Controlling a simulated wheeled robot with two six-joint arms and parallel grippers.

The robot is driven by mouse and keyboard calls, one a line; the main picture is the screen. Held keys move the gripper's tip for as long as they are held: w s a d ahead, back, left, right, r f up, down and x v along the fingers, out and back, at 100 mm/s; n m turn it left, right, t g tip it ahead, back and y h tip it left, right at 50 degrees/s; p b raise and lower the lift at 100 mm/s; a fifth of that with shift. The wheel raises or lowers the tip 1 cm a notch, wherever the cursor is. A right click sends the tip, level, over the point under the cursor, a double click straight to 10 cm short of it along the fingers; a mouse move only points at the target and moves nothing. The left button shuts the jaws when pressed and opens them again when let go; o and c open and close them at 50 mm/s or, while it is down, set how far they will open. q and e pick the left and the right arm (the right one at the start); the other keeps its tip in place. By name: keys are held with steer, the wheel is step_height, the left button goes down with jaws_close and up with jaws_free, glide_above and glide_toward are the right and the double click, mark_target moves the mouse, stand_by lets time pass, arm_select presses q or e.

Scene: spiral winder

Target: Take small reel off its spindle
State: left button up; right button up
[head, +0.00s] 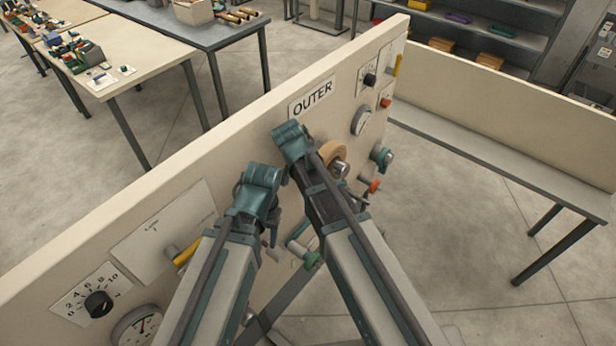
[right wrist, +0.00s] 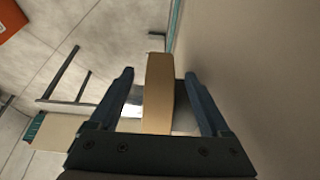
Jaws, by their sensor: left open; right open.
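The small tan reel (head: 331,151) sits at the panel below the OUTER label (head: 312,97), partly hidden behind my right arm. Its spindle is not clearly seen. In the right wrist view the reel (right wrist: 158,95) shows edge-on between the two fingers of my right gripper (right wrist: 160,76). That gripper is open, with a gap on each side of the reel. The right gripper is mostly hidden by its arm in the head view. My left gripper (head: 271,238) is open in front of the panel, lower left of the reel, and holds nothing visible.
The beige panel (head: 160,150) carries dials, knobs and a gauge (head: 362,120). A teal-ended roller (head: 383,157), a red-orange knob (head: 374,186) and a green-ended part (head: 311,260) stick out near my arms. A bench (head: 500,160) stands at the right. Floor space is clear at lower right.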

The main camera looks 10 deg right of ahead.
steer(key=b+x, duration=0.5)
steer(key=x, duration=0.1)
steer(key=shift+w+d+f, duration=0.1)
steer(key=shift+f, duration=0.25)
jaws_close()
steer(key=c, duration=0.7)
jaws_free()
steer(key=shift+c, duration=0.2)
jaws_close()
